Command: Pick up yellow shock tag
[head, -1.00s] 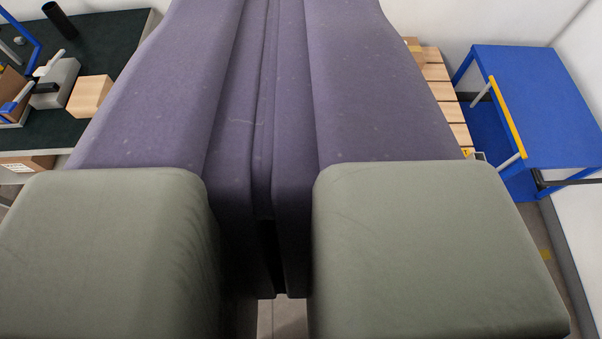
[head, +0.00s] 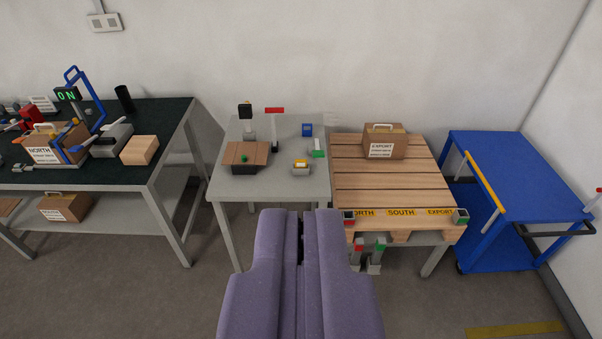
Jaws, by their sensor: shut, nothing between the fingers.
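My gripper (head: 300,214) shows as two purple fingers at the bottom middle of the head view. It is shut with nothing between the fingers, and its tips are in front of the grey table's near edge. A small yellow-topped item (head: 301,163) sits on a small grey block on the grey table (head: 270,188), beyond and above my fingertips in the picture. It may be the yellow shock tag, but it is too small to tell for sure. My gripper is apart from it.
The grey table also holds a brown-topped box (head: 246,154), a blue cube (head: 307,130) and a red-topped post (head: 275,110). A wooden pallet table (head: 385,180) with an EXPORT carton (head: 383,143) and a blue cart (head: 520,165) stand right. A dark bench (head: 175,120) stands left.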

